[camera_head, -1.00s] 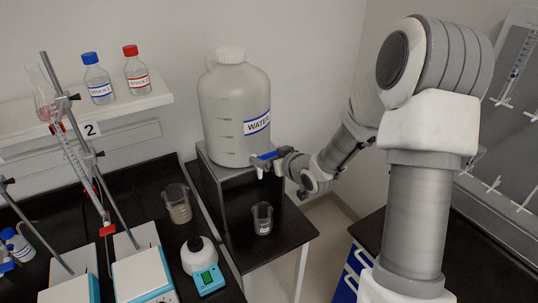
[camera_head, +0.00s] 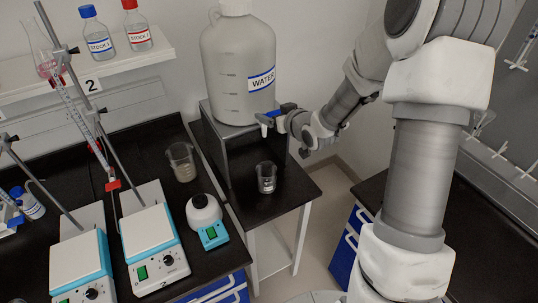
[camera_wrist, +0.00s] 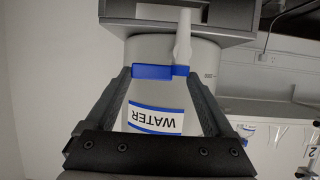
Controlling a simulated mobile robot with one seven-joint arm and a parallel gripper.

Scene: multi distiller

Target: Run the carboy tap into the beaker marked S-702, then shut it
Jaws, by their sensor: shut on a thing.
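The white carboy (camera_head: 225,85) labelled WATER stands on a dark raised stand (camera_head: 232,160). Its tap has a white spout (camera_head: 265,121) pointing down and a blue handle (camera_head: 276,113). My gripper (camera_head: 289,118) is shut on the blue handle from the right side. In the wrist view, upside down, the blue handle (camera_wrist: 153,72) spans between my two fingers (camera_wrist: 160,77), with the carboy (camera_wrist: 150,98) behind. A small glass beaker (camera_head: 266,184) stands upright on the low black table below the spout; its marking is too small to read. I cannot make out any stream.
Another beaker (camera_head: 182,167) stands on the left bench, beside a white and teal instrument (camera_head: 205,213) and stirrer plates (camera_head: 150,234). Burette stands rise further left. Two bottles sit on the wall shelf (camera_head: 90,75). The low table's front edge is clear.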

